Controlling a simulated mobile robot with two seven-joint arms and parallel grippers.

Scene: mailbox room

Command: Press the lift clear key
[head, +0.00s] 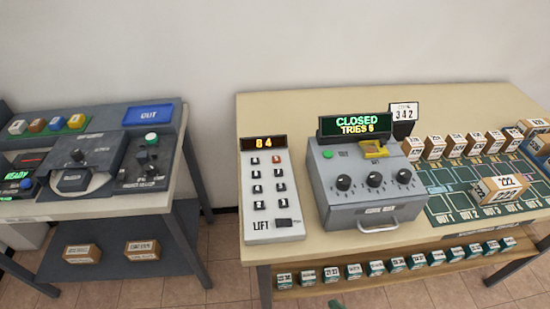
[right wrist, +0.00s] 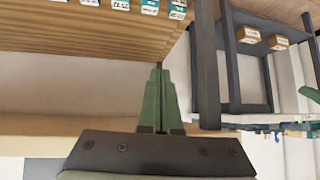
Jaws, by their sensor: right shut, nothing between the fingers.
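The lift keypad (head: 272,195) is a pale sloped panel at the left end of the beige table. Its display (head: 264,143) reads 84 in orange. Two columns of small keys run down it; one key at the top right (head: 277,159) is reddish, the others dark. A wider dark key (head: 283,222) sits at the bottom beside the word LIFT. The small key labels are too small to read. My right gripper (head: 336,304) shows only as a green tip at the bottom edge, below and right of the keypad. In the right wrist view its green fingers (right wrist: 160,88) are together and empty.
A grey box (head: 365,190) with dials, a handle and a CLOSED / TRIES 6 display stands right of the keypad. Numbered parcels (head: 498,189) and a green slot mat (head: 455,208) lie farther right. A shelf of small boxes (head: 376,268) runs below the table's front. A grey bench (head: 95,165) stands left, across a gap.

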